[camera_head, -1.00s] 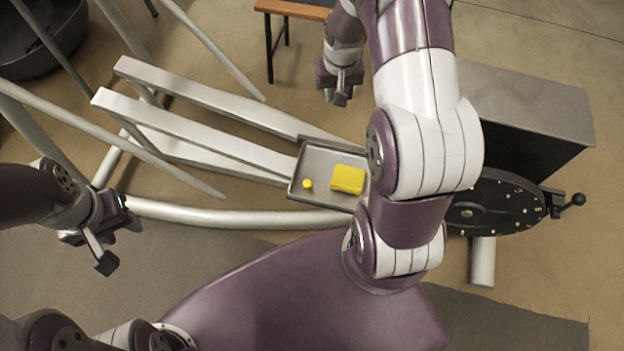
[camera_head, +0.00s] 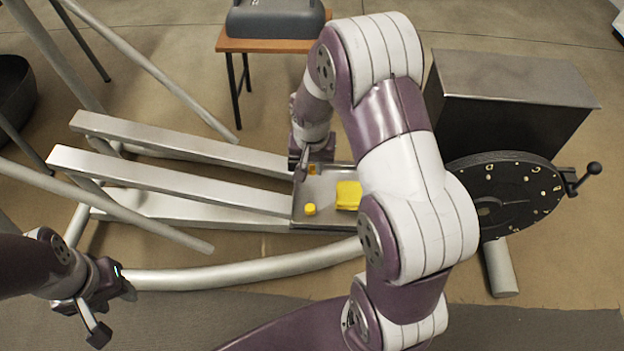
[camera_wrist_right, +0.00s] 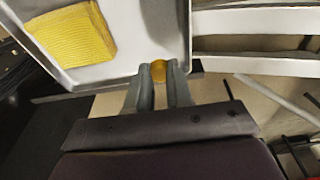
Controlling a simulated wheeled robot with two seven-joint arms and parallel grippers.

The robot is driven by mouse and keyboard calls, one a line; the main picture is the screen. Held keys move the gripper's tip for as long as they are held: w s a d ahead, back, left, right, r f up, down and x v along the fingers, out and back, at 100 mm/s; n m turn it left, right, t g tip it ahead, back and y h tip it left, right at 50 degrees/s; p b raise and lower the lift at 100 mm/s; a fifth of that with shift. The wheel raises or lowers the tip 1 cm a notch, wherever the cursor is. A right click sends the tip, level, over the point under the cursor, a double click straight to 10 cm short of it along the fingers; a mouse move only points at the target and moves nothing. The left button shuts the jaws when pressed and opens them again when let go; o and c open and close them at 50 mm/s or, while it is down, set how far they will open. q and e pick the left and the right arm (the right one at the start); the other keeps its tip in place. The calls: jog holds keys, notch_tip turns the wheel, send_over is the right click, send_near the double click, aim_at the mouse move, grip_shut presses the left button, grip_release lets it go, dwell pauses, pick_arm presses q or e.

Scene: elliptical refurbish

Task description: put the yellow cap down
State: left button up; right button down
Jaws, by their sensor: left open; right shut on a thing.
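A yellow cap (camera_wrist_right: 159,70) sits between the fingertips of my right gripper (camera_wrist_right: 160,82), which is shut on it. In the head view this held cap (camera_head: 314,169) is at the far left corner of the grey tray (camera_head: 328,184); I cannot tell whether it touches the tray. My right gripper also shows there, pointing down (camera_head: 303,166). A second small yellow cap (camera_head: 310,209) stands in the tray's near left part. My left gripper (camera_head: 112,314) is open and empty at the lower left, away from the tray.
A yellow sponge-like block (camera_head: 348,195) lies in the tray, partly hidden by my right arm. A black dial disc with a crank (camera_head: 505,195) stands to the right. Long grey beams (camera_head: 180,190) run left from the tray. The tray's left middle is bare.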

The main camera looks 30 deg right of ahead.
aim_at(312, 170)
notch_tip(312, 170, down, 4)
jog(key=shift+f+b, duration=0.1)
jog(key=shift+b, duration=1)
jog(key=c, duration=1)
grip_release()
